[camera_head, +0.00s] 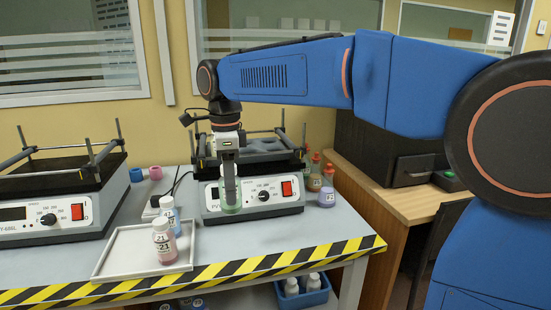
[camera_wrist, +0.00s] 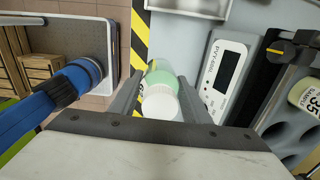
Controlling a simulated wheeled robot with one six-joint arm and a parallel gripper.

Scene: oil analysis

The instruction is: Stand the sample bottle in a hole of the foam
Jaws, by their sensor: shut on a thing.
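The sample bottle (camera_wrist: 161,98), with a white cap and green contents, is between the fingers of my gripper (camera_wrist: 158,110) in the wrist view. In the head view my gripper (camera_head: 229,185) points down and holds the bottle (camera_head: 231,208) in front of the right shaker's panel, above the bench. The fingers hide part of the bottle. The grey foam (camera_head: 265,145) sits on top of the right shaker, behind the gripper. In the wrist view the foam (camera_wrist: 283,135) shows round holes at the right, near a bottle labelled 35 (camera_wrist: 306,95).
A white tray (camera_head: 112,262) holds a pink bottle (camera_head: 164,243); a blue one (camera_head: 169,213) is at its back right. Red-capped bottles (camera_head: 327,190) stand right of the right shaker (camera_head: 222,196). Another shaker (camera_head: 75,213) is at left. A striped edge (camera_head: 290,259) borders the bench.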

